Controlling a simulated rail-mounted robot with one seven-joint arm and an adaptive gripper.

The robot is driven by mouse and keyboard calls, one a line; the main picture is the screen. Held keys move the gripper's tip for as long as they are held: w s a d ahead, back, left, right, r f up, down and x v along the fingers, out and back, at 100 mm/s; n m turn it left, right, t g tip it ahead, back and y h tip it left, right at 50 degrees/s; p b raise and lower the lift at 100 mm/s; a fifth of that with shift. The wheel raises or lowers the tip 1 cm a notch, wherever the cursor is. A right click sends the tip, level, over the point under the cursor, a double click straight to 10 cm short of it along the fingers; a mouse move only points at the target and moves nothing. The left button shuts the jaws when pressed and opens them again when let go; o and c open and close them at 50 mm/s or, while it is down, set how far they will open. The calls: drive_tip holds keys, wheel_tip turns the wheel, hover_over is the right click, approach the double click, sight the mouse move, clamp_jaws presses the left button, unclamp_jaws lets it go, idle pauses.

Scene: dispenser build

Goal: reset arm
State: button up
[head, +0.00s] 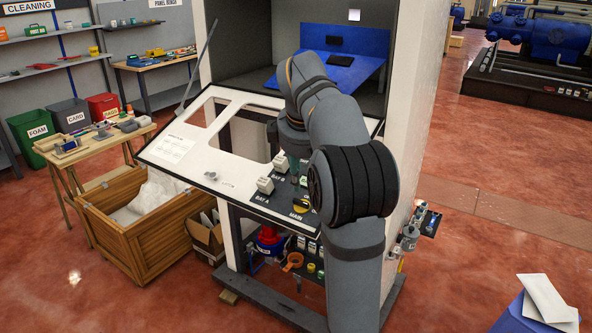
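My arm reaches up and forward across the right half of the dispenser cabinet (417,90) in the head view. The arm hides much of the cabinet's front. The arm's far end is over the tilted white panel (190,172), near its dark control strip. My gripper is hidden or too small to make out, so I cannot see its fingers or whether it holds anything. Beside the arm on the strip are white switches labelled BAY B (279,160) and BAY A (265,185), and a yellow-marked MAIN switch (302,205).
A blue sloped plate (365,45) is in the cabinet's upper opening. A wooden crate (150,255) and a small wooden table (75,155) stand left. Bins for foam (35,130) and card (70,115) are behind. A blue box (515,318) is at lower right. The red floor between is clear.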

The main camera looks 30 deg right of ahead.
sight(304, 201)
drive_tip(key=x, duration=1.2)
idle(0.3)
